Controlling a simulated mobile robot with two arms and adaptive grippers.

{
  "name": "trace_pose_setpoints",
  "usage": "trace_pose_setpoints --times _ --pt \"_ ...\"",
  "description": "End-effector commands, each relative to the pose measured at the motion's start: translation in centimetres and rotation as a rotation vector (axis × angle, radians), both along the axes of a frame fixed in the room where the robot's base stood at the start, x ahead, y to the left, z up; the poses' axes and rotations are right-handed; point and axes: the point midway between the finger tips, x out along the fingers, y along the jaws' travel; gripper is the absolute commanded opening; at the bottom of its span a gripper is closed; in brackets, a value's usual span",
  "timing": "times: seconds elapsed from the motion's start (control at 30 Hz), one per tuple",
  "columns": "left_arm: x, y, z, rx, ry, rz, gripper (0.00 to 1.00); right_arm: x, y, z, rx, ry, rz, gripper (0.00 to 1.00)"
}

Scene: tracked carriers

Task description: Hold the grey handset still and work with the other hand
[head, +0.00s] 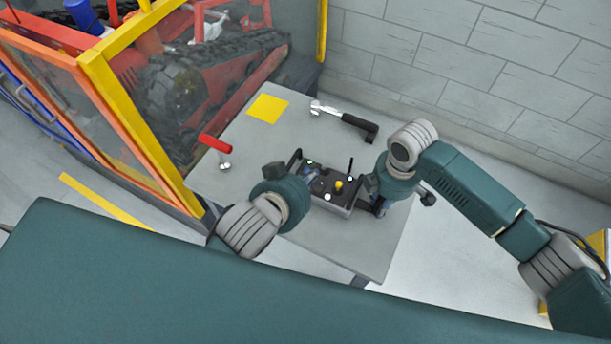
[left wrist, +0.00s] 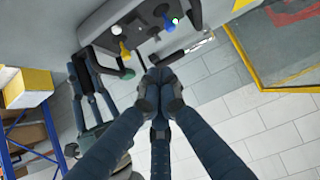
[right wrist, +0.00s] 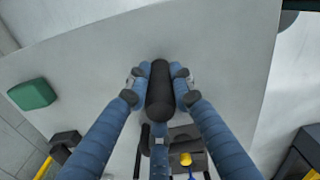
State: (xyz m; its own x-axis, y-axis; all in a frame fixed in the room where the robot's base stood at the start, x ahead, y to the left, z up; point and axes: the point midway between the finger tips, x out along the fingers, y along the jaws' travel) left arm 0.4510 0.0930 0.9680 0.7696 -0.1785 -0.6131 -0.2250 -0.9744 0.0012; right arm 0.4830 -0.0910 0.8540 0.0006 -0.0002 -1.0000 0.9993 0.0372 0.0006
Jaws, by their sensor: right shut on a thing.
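The grey handset (head: 318,186) lies on the grey table, with a yellow knob, small white and green buttons and a short black stick on top. It also shows in the left wrist view (left wrist: 152,38). My right gripper (head: 374,188) is at the handset's right end. In the right wrist view its fingers are shut on a black cylindrical grip (right wrist: 160,92), apparently the handset's side bar. My left gripper (left wrist: 158,76) is beside the handset's near left part; its fingertips are together with nothing visible between them. In the head view its wrist hides its fingers.
On the table (head: 240,125) are a yellow square (head: 267,108), a red-handled tool (head: 215,145) at the left and a black-handled metal tool (head: 345,120) behind the handset. A yellow-framed enclosure (head: 130,110) with a red tracked machine borders the left. A block wall is behind.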

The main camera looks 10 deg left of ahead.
Motion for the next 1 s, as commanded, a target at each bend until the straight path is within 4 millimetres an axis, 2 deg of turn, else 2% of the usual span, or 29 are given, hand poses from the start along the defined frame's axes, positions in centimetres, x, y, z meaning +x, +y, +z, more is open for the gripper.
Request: trace_pose_setpoints --times 0.1,0.3,0.7,0.73,0.8,0.83,1.0 --pt "-1.2 0.3 1.6 -0.002 -0.002 0.0 0.0 0.0 0.1 0.0 0.001 0.0 0.002 0.0" --pt "-2.2 0.5 2.9 0.0 -0.001 0.0 0.0 0.0 0.1 0.0 0.002 0.0 0.002 0.0" --pt "-2.2 0.5 3.0 0.0 -0.001 0.0 0.0 0.0 0.1 0.0 0.002 0.0 0.001 0.0" --pt "-2.2 0.5 3.0 0.0 -0.002 0.0 0.0 0.0 0.1 0.0 0.002 0.0 0.001 0.26" --pt "-2.2 0.5 3.0 0.0 -0.002 0.0 0.0 0.0 0.1 0.0 0.002 0.0 0.002 0.4" --pt "-2.2 0.5 3.0 0.0 -0.002 0.0 0.0 0.0 0.1 0.0 0.002 0.0 0.002 0.44" --pt "-2.2 0.5 3.0 0.0 -0.002 0.0 0.0 0.0 0.1 0.0 0.001 0.001 0.002 0.44"
